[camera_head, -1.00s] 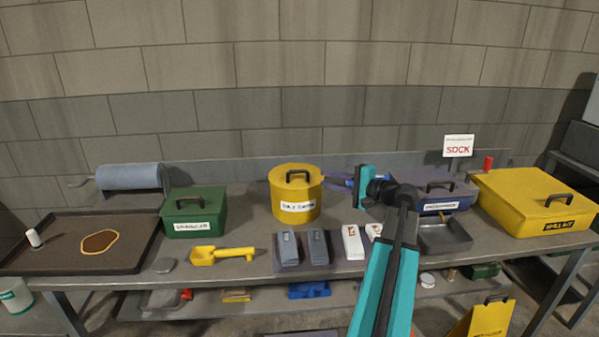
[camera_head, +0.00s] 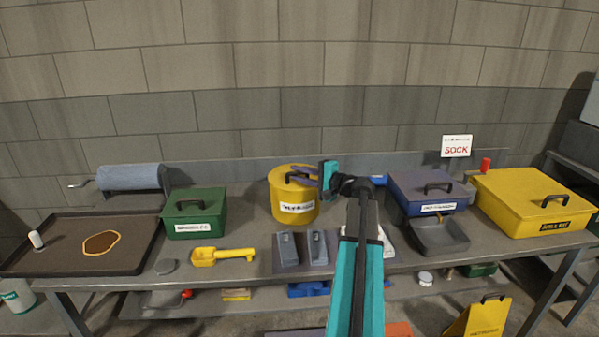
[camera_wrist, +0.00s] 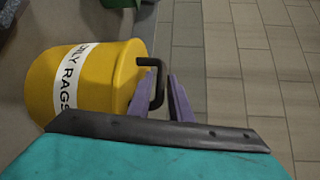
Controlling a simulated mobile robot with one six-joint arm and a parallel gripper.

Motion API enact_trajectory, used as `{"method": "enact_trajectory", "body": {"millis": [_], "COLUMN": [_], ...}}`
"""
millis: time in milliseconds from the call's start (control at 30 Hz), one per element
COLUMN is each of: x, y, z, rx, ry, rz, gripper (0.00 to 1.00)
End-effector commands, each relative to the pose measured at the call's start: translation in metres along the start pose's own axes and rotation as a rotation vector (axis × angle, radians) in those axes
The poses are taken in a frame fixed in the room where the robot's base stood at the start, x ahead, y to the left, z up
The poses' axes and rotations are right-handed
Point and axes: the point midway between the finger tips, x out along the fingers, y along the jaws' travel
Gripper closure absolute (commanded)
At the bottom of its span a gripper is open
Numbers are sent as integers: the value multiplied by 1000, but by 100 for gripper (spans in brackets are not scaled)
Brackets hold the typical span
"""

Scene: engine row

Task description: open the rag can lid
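The yellow rag can (camera_head: 293,211) stands upright on the bench with a white label on its front. Its lid (camera_head: 281,175) sits on top, with a black loop handle (camera_head: 291,177). In the wrist view the can (camera_wrist: 105,75) lies sideways in the picture, and the handle (camera_wrist: 158,84) sticks out toward my purple fingers. My gripper (camera_head: 304,176) is at the handle from the right, partly covering it. In the wrist view my gripper (camera_wrist: 166,95) is open, with a gap between the fingers and the handle's bar between them. I cannot tell whether either finger touches it.
A green box (camera_head: 195,220) stands left of the can, and a blue box (camera_head: 428,198) and a yellow case (camera_head: 535,207) stand to the right. A yellow scoop (camera_head: 220,256) and grey blocks (camera_head: 289,251) lie in front. A block wall is behind.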

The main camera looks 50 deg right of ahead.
Motion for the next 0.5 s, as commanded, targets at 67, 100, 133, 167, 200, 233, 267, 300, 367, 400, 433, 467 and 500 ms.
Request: {"method": "enact_trajectory", "body": {"millis": [67, 100, 133, 167, 200, 233, 267, 300, 367, 400, 433, 467, 500], "x": [4, 5, 6, 6, 6, 6, 6, 6, 6, 6, 6, 7, 7], "y": [0, 0, 0, 0, 0, 0, 0, 0, 0, 0, 0, 0, 0], "z": [0, 0, 0, 0, 0, 0, 0, 1, 1, 1, 1, 1, 1], "rx": [0, 0, 0, 0, 0, 0, 0, 0, 0, 0, 0, 0, 0], "ry": [-1, -1, -1, -1, -1, -1, -1, -1, -1, -1, -1, -1, -1], "rz": [0, 0, 0, 0, 0, 0, 0, 0, 0, 0, 0, 0, 0], "gripper": [82, 82, 82, 82, 82, 82, 82, 82, 82, 82, 87, 92, 99]}}
